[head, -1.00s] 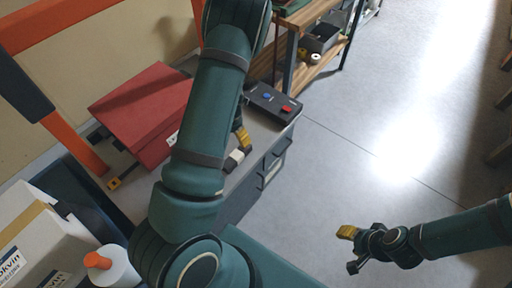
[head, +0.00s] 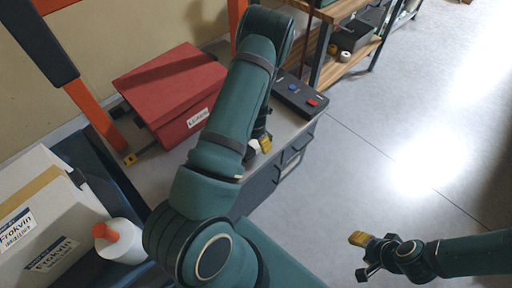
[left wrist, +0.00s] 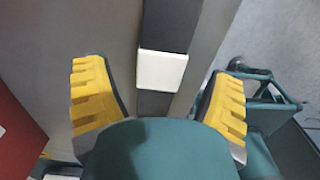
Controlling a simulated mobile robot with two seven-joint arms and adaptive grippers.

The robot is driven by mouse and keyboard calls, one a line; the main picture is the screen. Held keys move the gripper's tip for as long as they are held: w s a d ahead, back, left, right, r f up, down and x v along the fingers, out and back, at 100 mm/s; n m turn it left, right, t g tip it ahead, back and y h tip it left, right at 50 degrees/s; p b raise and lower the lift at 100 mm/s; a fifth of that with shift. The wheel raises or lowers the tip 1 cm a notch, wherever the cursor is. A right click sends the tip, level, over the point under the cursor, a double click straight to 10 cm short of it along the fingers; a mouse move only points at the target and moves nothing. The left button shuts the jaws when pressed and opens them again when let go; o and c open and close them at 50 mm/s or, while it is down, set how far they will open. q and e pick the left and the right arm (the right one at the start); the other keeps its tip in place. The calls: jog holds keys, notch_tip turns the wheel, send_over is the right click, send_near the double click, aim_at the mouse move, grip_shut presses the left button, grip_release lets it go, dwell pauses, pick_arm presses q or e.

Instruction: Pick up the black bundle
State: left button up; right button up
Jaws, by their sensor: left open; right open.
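The black bundle (left wrist: 168,22) is a long dark strip with a white band around it. In the left wrist view it runs lengthwise between the two yellow fingers of my left gripper (left wrist: 160,100), with gaps on both sides. In the head view only its white band (head: 252,148) shows clearly, beside my left gripper (head: 264,144) at the grey bench top; my arm hides most of the bundle. My left gripper is open around the bundle. My right gripper (head: 362,256) is open and empty over the floor at lower right.
A red box (head: 172,90) stands on the bench left of my left arm. A black control box with blue and red buttons (head: 297,96) sits at the bench's far end. A white carton (head: 45,215) and a white bottle with orange cap (head: 120,243) are at lower left.

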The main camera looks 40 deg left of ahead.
pick_arm(q)
notch_tip(320, 180, down, 2)
jog(key=shift+f, duration=0.1)
jog(key=c, duration=1.4)
